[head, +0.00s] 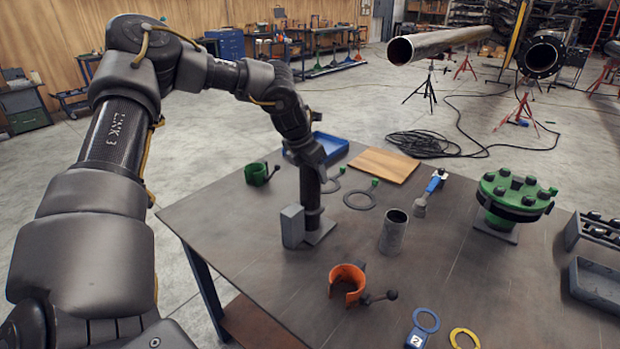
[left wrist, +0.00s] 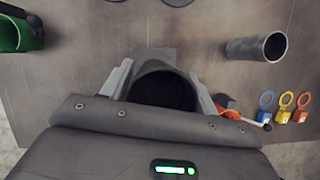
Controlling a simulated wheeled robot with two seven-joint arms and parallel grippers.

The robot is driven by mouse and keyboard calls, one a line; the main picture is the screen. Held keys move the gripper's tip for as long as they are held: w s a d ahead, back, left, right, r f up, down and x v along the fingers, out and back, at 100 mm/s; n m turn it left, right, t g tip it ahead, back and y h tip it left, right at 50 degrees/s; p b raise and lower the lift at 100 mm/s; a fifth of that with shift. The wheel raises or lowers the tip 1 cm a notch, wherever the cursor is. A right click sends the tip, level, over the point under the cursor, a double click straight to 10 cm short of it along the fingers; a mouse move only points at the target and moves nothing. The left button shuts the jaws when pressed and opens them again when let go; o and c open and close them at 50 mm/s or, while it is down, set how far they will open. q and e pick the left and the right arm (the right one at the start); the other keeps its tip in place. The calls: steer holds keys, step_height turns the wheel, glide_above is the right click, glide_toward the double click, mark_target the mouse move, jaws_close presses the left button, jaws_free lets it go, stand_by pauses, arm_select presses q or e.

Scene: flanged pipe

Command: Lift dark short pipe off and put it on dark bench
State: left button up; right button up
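The dark short pipe (head: 312,192) stands upright at a small grey base plate (head: 321,233) on the left part of the dark bench (head: 355,285). My left gripper (head: 306,158) comes down over its upper end. In the left wrist view the open mouth of the dark short pipe (left wrist: 165,88) lies between the two fingers of my left gripper (left wrist: 163,85). One finger is close along each side; I cannot tell whether they press on it. The pipe's lower end is hidden in the wrist view. My right gripper is not in view.
A lighter grey pipe (head: 393,233) stands to the right. A grey block (head: 292,226) is close beside the dark pipe. An orange clamp (head: 347,284), a green clamp (head: 257,174), a brush (head: 430,192) and a green flange (head: 512,200) are also here. The front centre is partly clear.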

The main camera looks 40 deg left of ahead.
arm_select(q)
steer(key=c, duration=0.8)
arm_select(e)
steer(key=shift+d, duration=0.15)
arm_select(q)
steer(key=shift+r, duration=0.1)
